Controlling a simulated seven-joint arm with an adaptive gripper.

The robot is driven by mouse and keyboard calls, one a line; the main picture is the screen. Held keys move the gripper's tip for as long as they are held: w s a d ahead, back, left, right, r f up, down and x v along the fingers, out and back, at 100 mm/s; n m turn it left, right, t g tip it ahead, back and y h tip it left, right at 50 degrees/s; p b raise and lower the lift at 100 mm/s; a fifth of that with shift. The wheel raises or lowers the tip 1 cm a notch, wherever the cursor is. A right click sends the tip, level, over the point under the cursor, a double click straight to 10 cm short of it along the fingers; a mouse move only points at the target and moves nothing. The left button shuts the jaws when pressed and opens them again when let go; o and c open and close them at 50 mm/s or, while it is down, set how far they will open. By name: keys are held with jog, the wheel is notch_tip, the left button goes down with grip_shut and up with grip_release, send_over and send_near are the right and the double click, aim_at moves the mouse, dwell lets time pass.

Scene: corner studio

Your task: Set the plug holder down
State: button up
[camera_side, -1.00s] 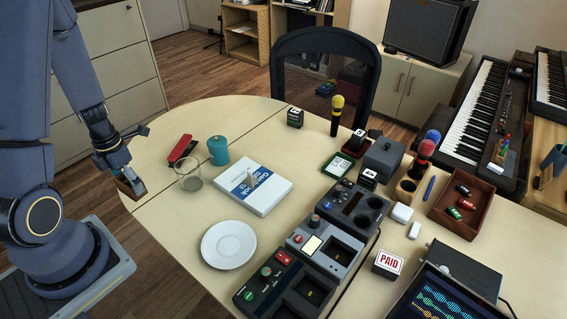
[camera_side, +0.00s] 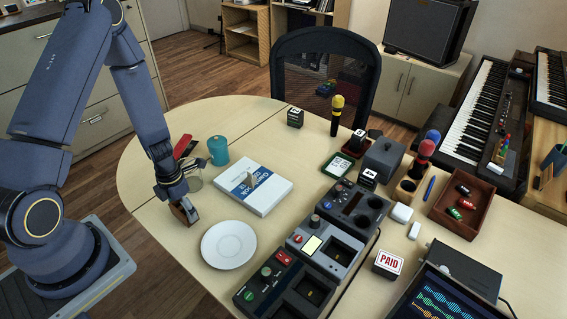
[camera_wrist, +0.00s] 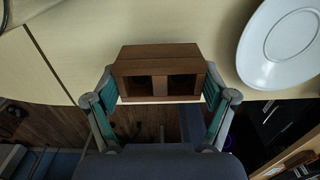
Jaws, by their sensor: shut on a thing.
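The plug holder is a small brown wooden block with two square openings. It shows in the wrist view (camera_wrist: 157,58) and, partly covered by my fingers, in the side view (camera_side: 182,215). My gripper (camera_wrist: 158,88) is shut on it, with a green-padded finger at each side. In the side view my gripper (camera_side: 184,207) points down over the near left part of the table, left of the white saucer (camera_side: 228,245). The holder is low over the tabletop; I cannot tell whether its underside touches.
The saucer lies close on the right. A white box (camera_side: 252,188) lies behind the saucer. Bare tabletop (camera_side: 150,225) surrounds the holder, near the table's front edge.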

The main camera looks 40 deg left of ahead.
jog(key=shift+f, duration=0.85)
jog(key=shift+f, duration=0.15)
jog(key=o, duration=1.1)
